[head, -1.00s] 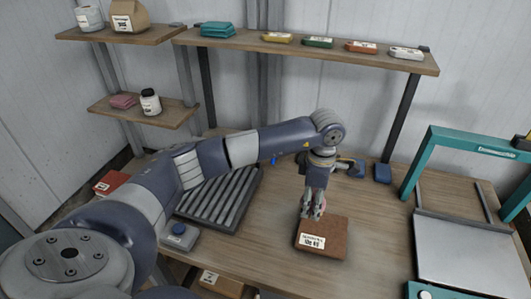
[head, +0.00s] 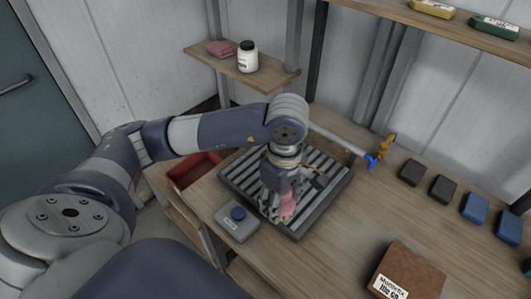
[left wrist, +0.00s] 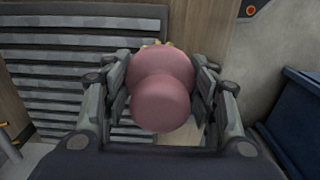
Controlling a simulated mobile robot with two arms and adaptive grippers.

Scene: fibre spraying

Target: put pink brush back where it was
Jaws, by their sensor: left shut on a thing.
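My left gripper (head: 279,205) is shut on the pink brush (head: 288,203) and points down over the dark slatted rack (head: 334,192) in the head view. In the left wrist view the brush's rounded pink handle (left wrist: 160,100) sits between the two fingers of the left gripper (left wrist: 160,78). The slatted rack (left wrist: 60,75) fills the left of that view. The brush's lower end is hidden behind its handle there, and I cannot tell whether it touches the rack. My right gripper is not in view.
A grey box with a blue button (head: 237,222) stands in front of the rack, and a red bin (head: 195,170) is left of it. A pipe with a yellow and blue tap (head: 380,151) is behind. A labelled brown block (head: 412,268) lies right, near black and blue pads (head: 475,207).

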